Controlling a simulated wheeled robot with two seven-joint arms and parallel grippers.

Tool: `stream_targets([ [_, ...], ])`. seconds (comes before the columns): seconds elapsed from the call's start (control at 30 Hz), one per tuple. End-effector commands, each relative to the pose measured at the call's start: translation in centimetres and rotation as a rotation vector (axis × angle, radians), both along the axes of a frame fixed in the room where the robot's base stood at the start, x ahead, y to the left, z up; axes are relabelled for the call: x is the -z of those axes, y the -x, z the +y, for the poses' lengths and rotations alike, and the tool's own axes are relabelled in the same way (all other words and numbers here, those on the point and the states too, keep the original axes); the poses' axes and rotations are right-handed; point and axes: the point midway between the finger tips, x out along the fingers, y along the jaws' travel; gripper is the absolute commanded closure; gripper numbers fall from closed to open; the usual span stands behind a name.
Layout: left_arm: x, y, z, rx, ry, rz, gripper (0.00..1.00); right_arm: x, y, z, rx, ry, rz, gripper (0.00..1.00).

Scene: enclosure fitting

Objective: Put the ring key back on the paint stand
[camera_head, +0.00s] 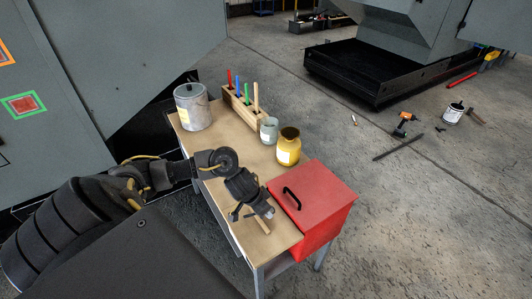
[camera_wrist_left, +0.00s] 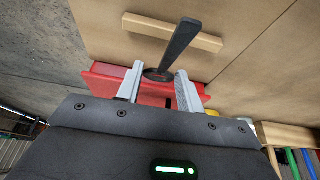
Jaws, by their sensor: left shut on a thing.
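My left gripper (camera_head: 254,213) is over the front end of the wooden-topped stand (camera_head: 221,178), left of the red box. In the left wrist view, my left gripper (camera_wrist_left: 158,84) is shut on the ring key (camera_wrist_left: 182,45), a dark, flat-handled tool. Its wider end is between the fingers and its handle points away from them, across a pale wooden bar (camera_wrist_left: 148,27) on the top. I cannot tell whether the key touches the bar or the top. The key is hard to make out in the head view. My right gripper is out of view.
The red box (camera_head: 323,188) with a black handle stands close to the right of my gripper. A yellow jar (camera_head: 289,150), a pale jar (camera_head: 269,133), a wooden rack (camera_head: 238,108) with coloured handles and a grey can (camera_head: 192,108) stand farther back.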

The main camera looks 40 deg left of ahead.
Motion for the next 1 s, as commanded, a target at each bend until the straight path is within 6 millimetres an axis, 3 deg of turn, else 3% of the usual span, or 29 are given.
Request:
stream_targets([
  [0.23, 3.5, -0.3, -0.5, -0.001, 0.001, 0.003, 0.96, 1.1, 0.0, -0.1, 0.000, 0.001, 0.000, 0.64],
  [0.7, 4.2, -0.4, -0.5, -0.001, 0.001, 0.001, 0.96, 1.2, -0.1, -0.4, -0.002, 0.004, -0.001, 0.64],
  [0.73, 4.1, -0.4, -0.5, -0.001, 0.001, 0.000, 0.59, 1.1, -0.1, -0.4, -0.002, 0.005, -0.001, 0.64],
  [0.87, 4.1, -0.4, -0.5, -0.001, 0.001, 0.000, 0.42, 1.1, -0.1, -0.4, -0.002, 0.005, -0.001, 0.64],
  [1.0, 4.1, -0.4, -0.5, -0.001, 0.001, 0.000, 0.41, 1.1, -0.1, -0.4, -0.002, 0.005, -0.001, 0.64],
])
